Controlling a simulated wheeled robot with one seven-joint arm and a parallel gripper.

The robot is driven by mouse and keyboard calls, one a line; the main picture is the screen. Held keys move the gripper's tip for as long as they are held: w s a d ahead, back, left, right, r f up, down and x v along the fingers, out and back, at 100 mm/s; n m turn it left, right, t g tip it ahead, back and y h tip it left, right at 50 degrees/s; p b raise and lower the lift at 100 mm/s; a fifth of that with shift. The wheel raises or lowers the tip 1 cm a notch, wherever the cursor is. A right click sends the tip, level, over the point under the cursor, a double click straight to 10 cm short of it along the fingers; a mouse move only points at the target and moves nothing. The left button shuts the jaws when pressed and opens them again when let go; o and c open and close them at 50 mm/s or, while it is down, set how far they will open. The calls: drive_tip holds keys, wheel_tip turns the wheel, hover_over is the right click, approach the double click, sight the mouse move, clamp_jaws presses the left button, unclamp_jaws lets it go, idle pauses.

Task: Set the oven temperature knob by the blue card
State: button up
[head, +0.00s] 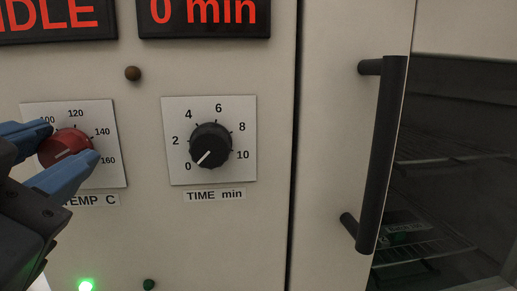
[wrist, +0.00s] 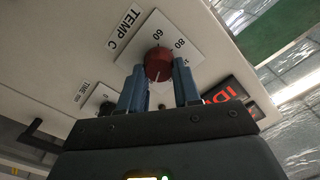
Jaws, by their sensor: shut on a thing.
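The red temperature knob (head: 68,146) sits on a white dial plate (head: 103,174) above the "TEMP C" label. The numbers 100 to 160 show in the head view. The knob's white mark points to the lower left, toward dial numbers hidden behind my gripper. My gripper (head: 72,142) is shut on the knob, one blue finger at its upper left and one at its lower right. The wrist view shows the fingers (wrist: 158,70) on both sides of the knob (wrist: 158,58), with 60 and 80 on the plate beyond. I see no blue card.
Right of it is a black time knob (head: 211,146), its mark near 0. Red displays (head: 203,14) read "IDLE" and "0 min". A green lamp (head: 86,285) is lit below. A dark door handle (head: 385,150) stands out at right, beside an interior with wire racks (head: 430,245).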

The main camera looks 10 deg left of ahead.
drive_tip(key=shift+f, duration=0.25)
drive_tip(key=o, duration=1.1)
drive_tip(key=shift+r, duration=0.15)
drive_tip(key=shift+c, duration=0.2)
drive_tip(key=shift+s, duration=0.1)
drive_tip(key=v, duration=0.7)
drive_tip(key=shift+s, duration=0.3)
drive_tip(key=shift+d, duration=0.1)
